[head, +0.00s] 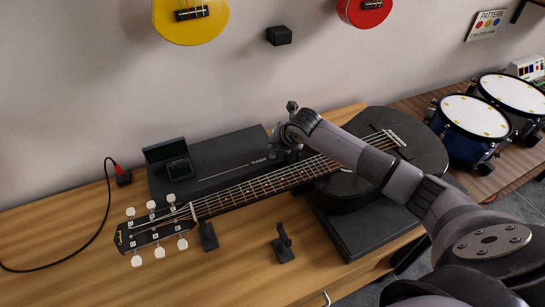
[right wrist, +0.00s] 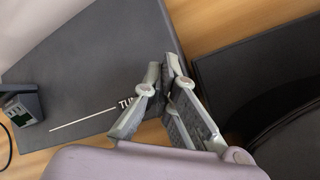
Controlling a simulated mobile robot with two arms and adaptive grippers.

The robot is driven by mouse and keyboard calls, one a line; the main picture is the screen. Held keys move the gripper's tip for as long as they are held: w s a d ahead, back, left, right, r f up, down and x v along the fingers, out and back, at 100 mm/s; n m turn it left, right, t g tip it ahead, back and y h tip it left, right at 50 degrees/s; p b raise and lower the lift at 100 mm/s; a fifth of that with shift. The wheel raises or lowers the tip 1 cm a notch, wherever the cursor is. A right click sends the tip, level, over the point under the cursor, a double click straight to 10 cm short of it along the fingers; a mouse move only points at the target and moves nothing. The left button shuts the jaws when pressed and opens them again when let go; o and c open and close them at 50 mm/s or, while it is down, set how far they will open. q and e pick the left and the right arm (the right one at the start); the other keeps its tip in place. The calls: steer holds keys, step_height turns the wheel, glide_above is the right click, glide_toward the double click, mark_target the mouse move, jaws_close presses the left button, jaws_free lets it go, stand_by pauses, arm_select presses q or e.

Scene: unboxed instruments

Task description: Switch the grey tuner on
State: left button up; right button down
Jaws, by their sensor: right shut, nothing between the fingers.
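The grey tuner (head: 222,156) is a flat dark box on the wooden table, behind the guitar neck. Its top has a white line and a label reading TUNER, and a small dark display (head: 165,150) stands at its left end. My right gripper (head: 283,140) is over the tuner's right end near the label, its fingers partly hidden by the arm in the head view. In the right wrist view, the shut, empty fingers (right wrist: 162,75) are over the tuner (right wrist: 90,65) and cover part of the label. I cannot tell whether they touch it. No switch is clearly visible. My left gripper is not in view.
A black guitar (head: 250,187) lies in front of the tuner, its neck crossing close by, under my right arm. A small black stand (head: 283,246) is at the front. Drums (head: 470,120) stand right. The front left table is clear.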

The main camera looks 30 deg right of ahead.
steer(key=shift+f+b, duration=0.4)
steer(key=shift+f, duration=0.05)
stand_by(0.7)
steer(key=shift+r, duration=0.1)
steer(key=shift+r+p, duration=0.45)
steer(key=shift+r, duration=0.3)
steer(key=shift+r+p, duration=1.4)
steer(key=shift+r, duration=1.1)
